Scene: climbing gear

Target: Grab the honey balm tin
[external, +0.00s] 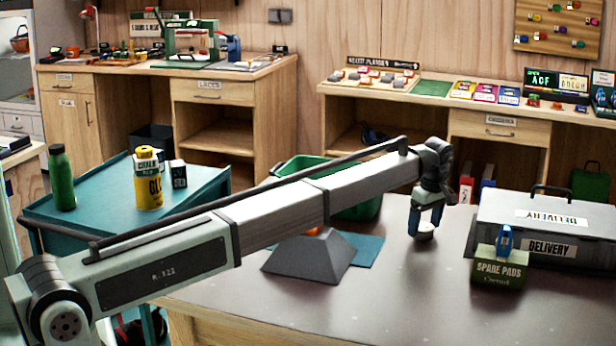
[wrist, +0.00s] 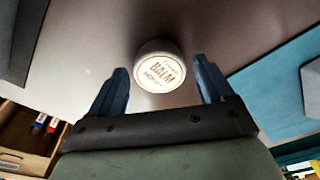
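The honey balm tin is a small round white tin (wrist: 160,67) with a lettered lid reading "BALM". It sits on the dark tabletop. In the wrist view it lies just ahead of and between the fingertips of my gripper (wrist: 160,80). The two blue fingers are spread apart, with one on each side of the tin and gaps showing. In the external view my gripper (external: 427,222) points down at the table, and the pale tin (external: 424,235) shows low at the fingertips. I see no clear contact between fingers and tin.
A grey delivery case (external: 550,228) and a green spare pads box (external: 498,268) with a blue item on top stand right of my gripper. A dark grey sloped block (external: 310,258) and a teal mat (external: 365,249) lie to the left. The front tabletop (external: 400,305) is clear.

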